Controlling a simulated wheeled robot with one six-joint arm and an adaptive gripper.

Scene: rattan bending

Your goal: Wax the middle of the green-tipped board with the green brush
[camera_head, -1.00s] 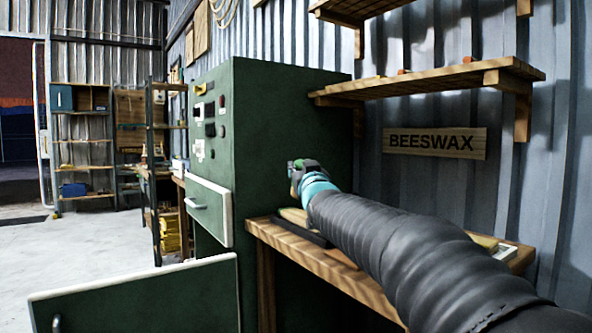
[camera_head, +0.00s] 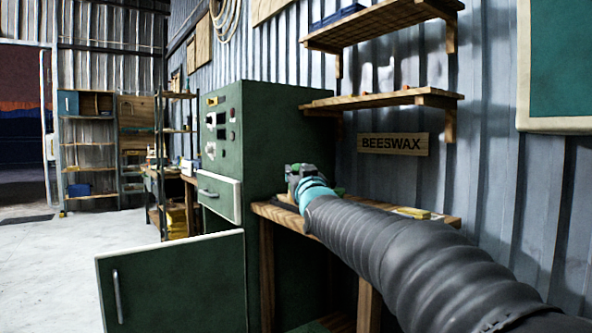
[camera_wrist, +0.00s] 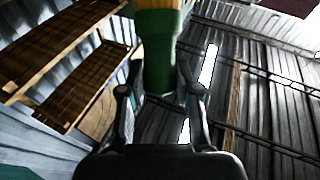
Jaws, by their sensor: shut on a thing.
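My gripper (camera_wrist: 160,88) is shut on the green brush (camera_wrist: 162,62) in the wrist view. The brush shows a green body with a tan part at the picture's top edge. In the head view my gripper (camera_head: 304,172) is beside the green cabinet, above the far end of the wooden bench (camera_head: 268,212). My arm covers much of the bench. I cannot make out the green-tipped board in either view now.
The green cabinet (camera_head: 285,125) stands left of the bench, with a drawer (camera_head: 219,194) and an open lower door (camera_head: 180,280) jutting out. Wooden shelves (camera_head: 385,100) and a BEESWAX sign (camera_head: 394,143) are on the wall. A yellow block (camera_head: 412,212) lies on the bench. Floor at left is clear.

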